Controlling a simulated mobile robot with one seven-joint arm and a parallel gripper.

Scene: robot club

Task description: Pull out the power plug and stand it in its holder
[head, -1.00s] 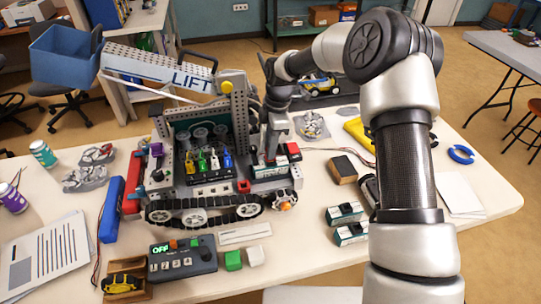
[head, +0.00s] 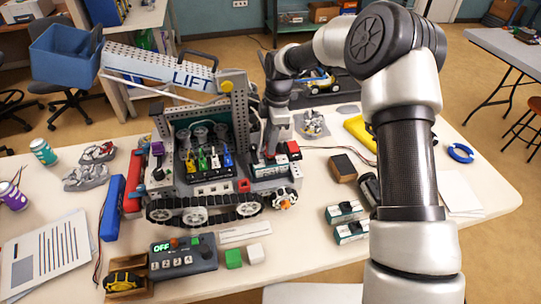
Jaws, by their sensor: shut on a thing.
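The tracked lift robot (head: 205,205) stands on the table, with its LIFT arm raised to the left. My gripper (head: 268,154) points down over the right end of its deck, beside a red-topped block (head: 292,150). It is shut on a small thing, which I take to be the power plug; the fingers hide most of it. I cannot tell whether the plug is still seated. I cannot pick out the holder with certainty.
A control box (head: 183,259) reading OFF sits in front, with green (head: 233,258) and white cubes beside it. A blue battery pack (head: 112,208) lies left. A brown-black block (head: 343,168) and two small modules (head: 345,211) lie right.

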